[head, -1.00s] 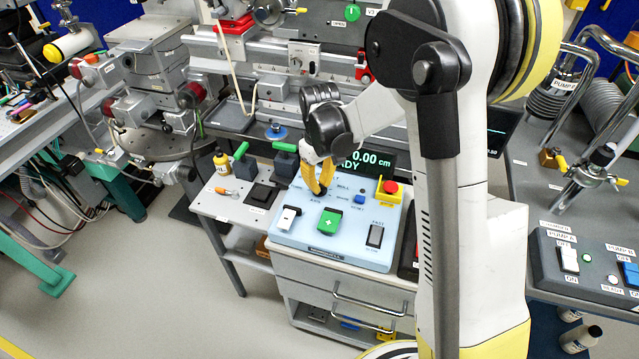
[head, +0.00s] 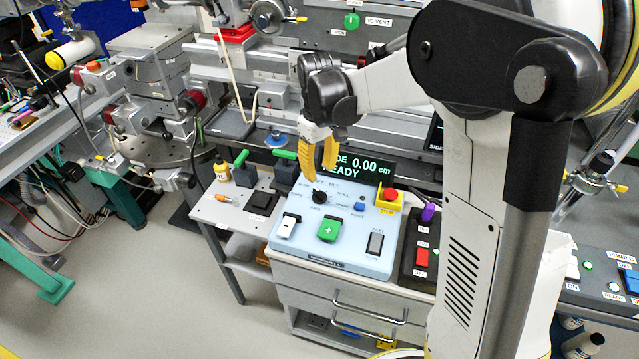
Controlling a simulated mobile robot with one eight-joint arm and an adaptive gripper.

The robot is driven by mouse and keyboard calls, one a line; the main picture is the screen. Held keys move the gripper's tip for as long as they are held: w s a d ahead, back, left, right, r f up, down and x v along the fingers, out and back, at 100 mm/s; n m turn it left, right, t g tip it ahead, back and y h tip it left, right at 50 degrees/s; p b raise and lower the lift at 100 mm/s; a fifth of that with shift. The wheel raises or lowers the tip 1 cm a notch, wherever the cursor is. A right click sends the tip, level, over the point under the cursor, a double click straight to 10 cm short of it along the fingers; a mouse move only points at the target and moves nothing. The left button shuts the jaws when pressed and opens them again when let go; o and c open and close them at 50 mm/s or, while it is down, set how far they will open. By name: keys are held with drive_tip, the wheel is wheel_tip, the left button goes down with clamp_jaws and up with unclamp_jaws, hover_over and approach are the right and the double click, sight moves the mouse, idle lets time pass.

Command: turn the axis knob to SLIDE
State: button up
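The axis knob (head: 319,196) is a small black knob on the light-blue control panel (head: 357,247), with small labels around it. It is too small to tell exactly where its pointer stands. The display (head: 362,170) behind it shows green text, "DE 0.00 cm" over "READY"; the start of the top line is hidden behind my gripper. My gripper (head: 321,172) has yellow fingers pointing down, above and slightly behind the knob in the picture. The fingers are apart, with nothing between them, and the knob shows clear below them.
Two green-handled levers (head: 285,156) stand left behind. A black box with a red switch (head: 421,258) sits right.

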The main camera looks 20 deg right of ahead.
drive_tip(key=shift+r, duration=1.8)
drive_tip(key=s+r+m+t, duration=0.2)
drive_tip(key=s+t, duration=0.1)
drive_tip(key=s, duration=0.7)
drive_tip(key=s+r+m+t, duration=0.2)
drive_tip(key=s+r+t, duration=0.1)
drive_tip(key=s, duration=0.7)
drive_tip(key=shift+r+m+t, duration=0.2)
drive_tip(key=shift+m+t, duration=0.2)
drive_tip(key=shift+t, duration=0.2)
